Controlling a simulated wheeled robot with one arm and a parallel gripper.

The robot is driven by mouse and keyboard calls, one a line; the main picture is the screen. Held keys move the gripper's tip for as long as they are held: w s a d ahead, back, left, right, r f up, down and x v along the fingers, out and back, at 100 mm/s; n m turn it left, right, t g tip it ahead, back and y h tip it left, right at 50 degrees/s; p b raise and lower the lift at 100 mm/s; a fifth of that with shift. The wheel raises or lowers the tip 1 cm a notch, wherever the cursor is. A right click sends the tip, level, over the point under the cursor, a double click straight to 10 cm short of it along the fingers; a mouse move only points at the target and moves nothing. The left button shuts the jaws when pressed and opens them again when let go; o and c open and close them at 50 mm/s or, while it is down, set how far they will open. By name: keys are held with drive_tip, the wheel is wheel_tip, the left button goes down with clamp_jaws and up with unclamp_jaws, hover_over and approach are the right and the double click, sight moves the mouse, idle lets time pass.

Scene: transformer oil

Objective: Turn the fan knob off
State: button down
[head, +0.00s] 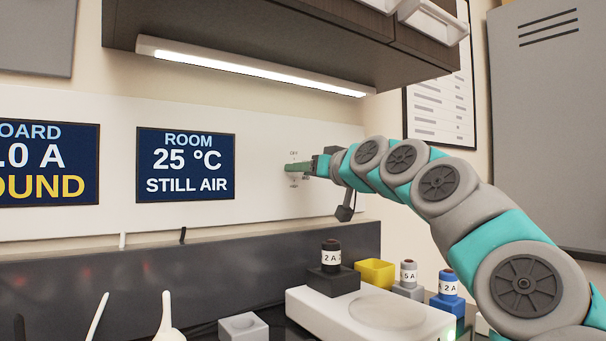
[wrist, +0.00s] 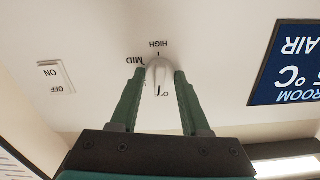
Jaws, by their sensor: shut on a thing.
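The fan knob (wrist: 158,70) is a small white knob on the pale wall panel, with printed HIGH, MID and OFF labels around it. In the wrist view its long axis runs between the HIGH mark and the OFF mark. A narrow end with a dark line lies by the OFF print, which is partly hidden. My gripper (wrist: 159,76) has its two green fingers shut on the knob's sides. In the head view my gripper (head: 291,168) reaches the panel from the right, and its fingers hide the knob there.
A white ON/OFF switch (wrist: 57,77) is beside the knob on the panel. The ROOM display (head: 186,164) reads 25 °C, STILL AIR. A cabinet (head: 290,35) with a lit lamp (head: 250,66) hangs above. A white device (head: 370,310) and a yellow box (head: 375,272) stand below.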

drive_tip(key=shift+n, duration=0.8)
drive_tip(key=shift+c, duration=1.9)
unclamp_jaws()
drive_tip(key=b+v, duration=0.1)
drive_tip(key=v, duration=0.6)
drive_tip(key=shift+s+d+b, duration=0.25)
drive_tip(key=shift+s+b, duration=0.1)
drive_tip(key=shift+b, duration=0.05)
